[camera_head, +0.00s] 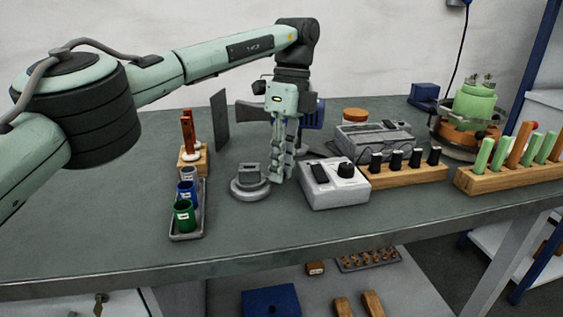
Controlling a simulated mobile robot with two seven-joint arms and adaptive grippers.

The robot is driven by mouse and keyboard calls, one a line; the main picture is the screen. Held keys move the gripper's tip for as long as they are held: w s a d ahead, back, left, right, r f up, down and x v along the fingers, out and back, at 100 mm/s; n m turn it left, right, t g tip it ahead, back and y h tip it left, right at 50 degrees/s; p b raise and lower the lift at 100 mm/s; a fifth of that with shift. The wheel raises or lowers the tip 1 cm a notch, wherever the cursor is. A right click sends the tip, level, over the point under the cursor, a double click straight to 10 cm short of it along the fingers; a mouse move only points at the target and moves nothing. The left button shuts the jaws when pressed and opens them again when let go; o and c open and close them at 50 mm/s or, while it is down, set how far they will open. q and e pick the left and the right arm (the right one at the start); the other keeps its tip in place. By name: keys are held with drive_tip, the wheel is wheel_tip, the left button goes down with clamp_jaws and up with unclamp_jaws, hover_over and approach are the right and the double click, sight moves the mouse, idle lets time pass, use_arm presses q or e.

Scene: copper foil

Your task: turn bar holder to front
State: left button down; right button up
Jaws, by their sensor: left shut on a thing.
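A grey round stand with a short upright block on top (250,181), which I take for the bar holder, sits on the bench near the middle. My left gripper (278,178) points straight down at its right side. Its fingers are closed together with the tips low at the stand's right edge. The part between the fingertips is hidden by the fingers. The stand is upright on the bench. My right gripper is not in view.
A white box with a black knob (335,184) stands close right of the gripper. A tray with coloured cups (187,234) and a wooden block with brown bars (193,158) are at left. A wooden rack with black-topped pegs (408,176) is further right. The bench front (300,238) is clear.

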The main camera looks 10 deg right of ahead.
use_arm(q)
drive_tip(key=shift+w+n, duration=0.55)
drive_tip(key=shift+n, duration=0.35)
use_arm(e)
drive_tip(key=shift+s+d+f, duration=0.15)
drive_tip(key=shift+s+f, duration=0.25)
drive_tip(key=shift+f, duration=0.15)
use_arm(q)
drive_tip(key=c, duration=1.4)
unclamp_jaws()
drive_tip(key=shift+c, duration=0.2)
